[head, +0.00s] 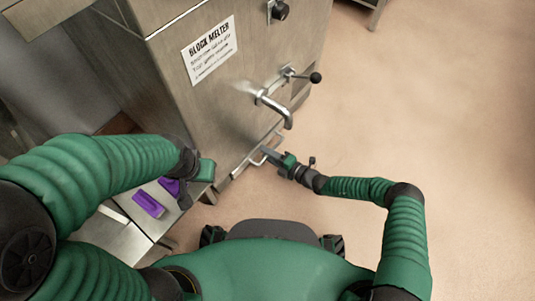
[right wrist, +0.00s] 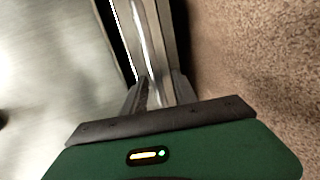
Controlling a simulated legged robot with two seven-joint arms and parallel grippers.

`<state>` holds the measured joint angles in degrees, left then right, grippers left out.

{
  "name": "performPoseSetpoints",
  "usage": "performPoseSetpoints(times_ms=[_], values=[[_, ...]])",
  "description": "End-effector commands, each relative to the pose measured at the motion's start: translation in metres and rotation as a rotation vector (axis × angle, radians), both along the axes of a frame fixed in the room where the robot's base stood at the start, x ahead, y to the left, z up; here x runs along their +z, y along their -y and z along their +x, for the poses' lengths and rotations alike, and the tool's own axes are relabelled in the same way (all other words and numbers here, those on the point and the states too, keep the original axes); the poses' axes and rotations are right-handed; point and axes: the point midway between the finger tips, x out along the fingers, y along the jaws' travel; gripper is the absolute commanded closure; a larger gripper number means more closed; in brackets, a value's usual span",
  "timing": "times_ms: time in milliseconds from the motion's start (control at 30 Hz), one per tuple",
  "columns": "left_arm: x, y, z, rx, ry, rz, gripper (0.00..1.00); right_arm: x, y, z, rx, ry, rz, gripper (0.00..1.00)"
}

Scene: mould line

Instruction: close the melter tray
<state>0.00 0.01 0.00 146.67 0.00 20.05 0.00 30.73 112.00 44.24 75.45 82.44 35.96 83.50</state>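The block melter (head: 235,95) is a steel cabinet with a printed label. Its tray (head: 243,167) is low at the front, with a thin bar handle (head: 257,160); it appears to stick out a little. My right gripper (head: 268,153) is at the tray's front by the handle. In the right wrist view the fingers (right wrist: 160,90) stand a little apart, with metal strips running between and beyond them. I cannot tell whether they grip or only straddle the metal. My left gripper (head: 190,190) is over the low bench at left, its fingers partly hidden.
A purple block (head: 148,204) lies on the steel bench (head: 105,235), another purple piece beside my left gripper. A bent pipe handle (head: 278,108) and a black-knobbed lever (head: 305,76) jut from the melter above the tray.

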Motion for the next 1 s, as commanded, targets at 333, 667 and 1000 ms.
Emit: performPoseSetpoints(times_ms=[333, 667, 1000], values=[[0.030, 0.000, 0.000, 0.000, 0.000, 0.000, 0.64, 0.016, 0.029, -0.018, -0.003, 0.000, 0.000, 0.66], [0.080, 0.000, 0.000, 0.000, 0.000, 0.000, 0.64, 0.033, 0.107, -0.071, -0.002, -0.002, -0.001, 0.66], [0.090, 0.000, 0.000, 0.000, 0.000, 0.000, 0.64, 0.034, 0.137, -0.092, 0.001, -0.001, 0.001, 0.66]])
